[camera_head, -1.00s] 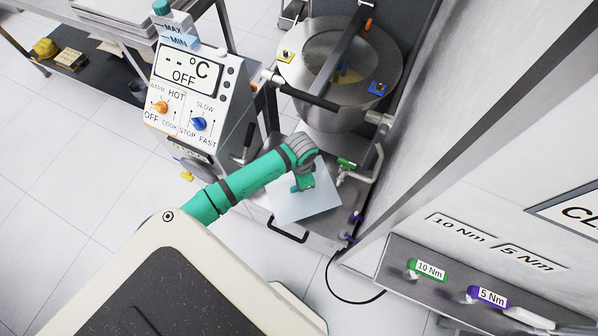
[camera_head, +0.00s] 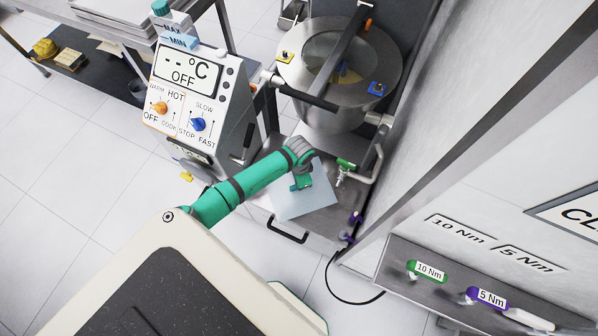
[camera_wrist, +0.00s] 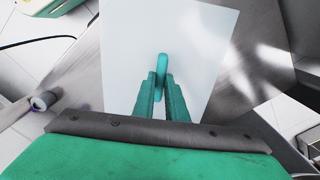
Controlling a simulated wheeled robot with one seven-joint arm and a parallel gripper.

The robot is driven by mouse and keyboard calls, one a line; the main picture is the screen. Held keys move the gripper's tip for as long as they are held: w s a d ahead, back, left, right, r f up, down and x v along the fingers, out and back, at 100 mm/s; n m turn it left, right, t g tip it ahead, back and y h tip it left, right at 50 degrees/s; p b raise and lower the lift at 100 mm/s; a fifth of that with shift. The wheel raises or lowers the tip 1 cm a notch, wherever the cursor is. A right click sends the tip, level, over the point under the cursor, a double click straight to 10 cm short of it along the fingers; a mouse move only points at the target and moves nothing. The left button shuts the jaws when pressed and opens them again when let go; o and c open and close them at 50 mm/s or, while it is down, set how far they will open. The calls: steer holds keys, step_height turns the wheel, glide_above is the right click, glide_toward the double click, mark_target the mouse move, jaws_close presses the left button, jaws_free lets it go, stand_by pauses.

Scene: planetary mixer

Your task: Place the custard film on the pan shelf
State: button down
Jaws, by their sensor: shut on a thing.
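The custard film is a pale, thin, near-square sheet (camera_head: 312,200) with a small teal grip tab (camera_wrist: 162,68) standing up at its middle. My gripper (camera_wrist: 163,85) is shut on that tab; in the head view my gripper (camera_head: 301,182) is over the sheet. The pan shelf (camera_head: 330,222) is the grey metal surface below the mixer's bowl. The sheet overlaps the shelf in the head view, with its left corner reaching past the shelf edge. I cannot tell whether the sheet touches the shelf or hangs just above it.
The mixer bowl (camera_head: 340,75) stands behind the shelf. A pipe with a green-handled valve (camera_head: 346,164) is close to the sheet's right. The control panel (camera_head: 187,95) stands at left. A wall ledge (camera_head: 440,285) holds two torque tools at right.

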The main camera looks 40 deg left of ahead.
steer(key=c, duration=1.8)
jaws_free()
step_height(320, 180, up, 12)
